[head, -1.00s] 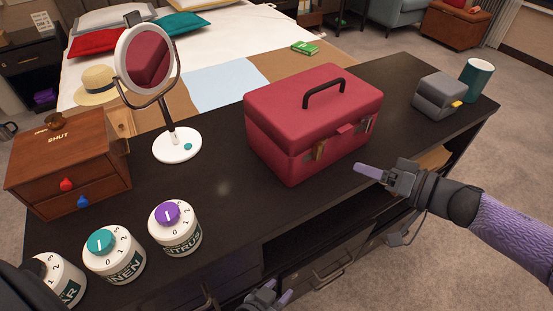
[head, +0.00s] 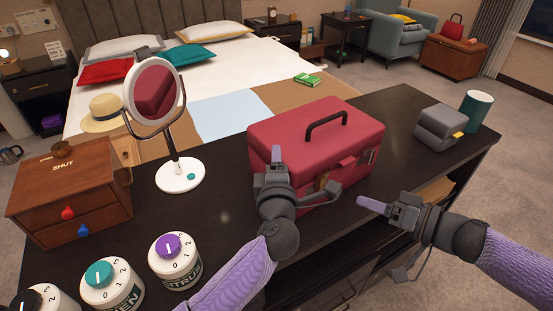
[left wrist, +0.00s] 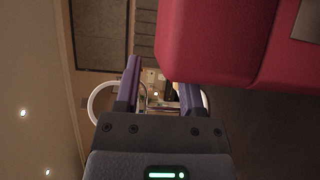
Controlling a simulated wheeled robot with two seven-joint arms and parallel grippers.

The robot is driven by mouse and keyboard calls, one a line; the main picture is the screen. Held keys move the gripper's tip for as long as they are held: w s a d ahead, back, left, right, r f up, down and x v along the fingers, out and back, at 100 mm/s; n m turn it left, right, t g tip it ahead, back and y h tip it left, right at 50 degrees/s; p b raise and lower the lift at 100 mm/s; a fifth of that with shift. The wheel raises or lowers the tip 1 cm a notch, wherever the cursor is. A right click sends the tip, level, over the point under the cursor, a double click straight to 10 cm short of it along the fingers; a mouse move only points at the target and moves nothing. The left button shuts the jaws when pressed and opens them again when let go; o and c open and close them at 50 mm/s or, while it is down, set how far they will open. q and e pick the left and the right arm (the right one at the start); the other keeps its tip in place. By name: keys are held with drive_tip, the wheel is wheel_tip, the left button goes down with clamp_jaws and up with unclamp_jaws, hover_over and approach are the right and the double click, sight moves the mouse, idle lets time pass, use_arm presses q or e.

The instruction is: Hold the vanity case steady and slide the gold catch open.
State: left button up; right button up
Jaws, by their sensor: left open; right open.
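The red vanity case (head: 290,135) stands shut on the dark counter, with a black handle on its lid. Its gold catch (head: 322,183) shows partly at the front, behind my left gripper. A silver clasp (head: 371,155) is near its right front corner. My left gripper (head: 276,155) is open and empty in front of the case's left part. In the left wrist view its two purple fingers (left wrist: 160,85) are apart, with the red case (left wrist: 225,45) to their upper right. My right gripper (head: 385,203) is open and empty, to the right of the case front and apart from it.
A round mirror (head: 178,178) stands left of the case. White dial jars (head: 175,258) and a wooden box (head: 70,200) are at the left. A grey box (head: 440,125) and a teal cup (head: 473,112) stand at the right. Bare counter (head: 225,200) lies between mirror and case.

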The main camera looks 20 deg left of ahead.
use_arm(q)
drive_tip(key=shift+x, duration=1.05)
clamp_jaws()
idle(0.6)
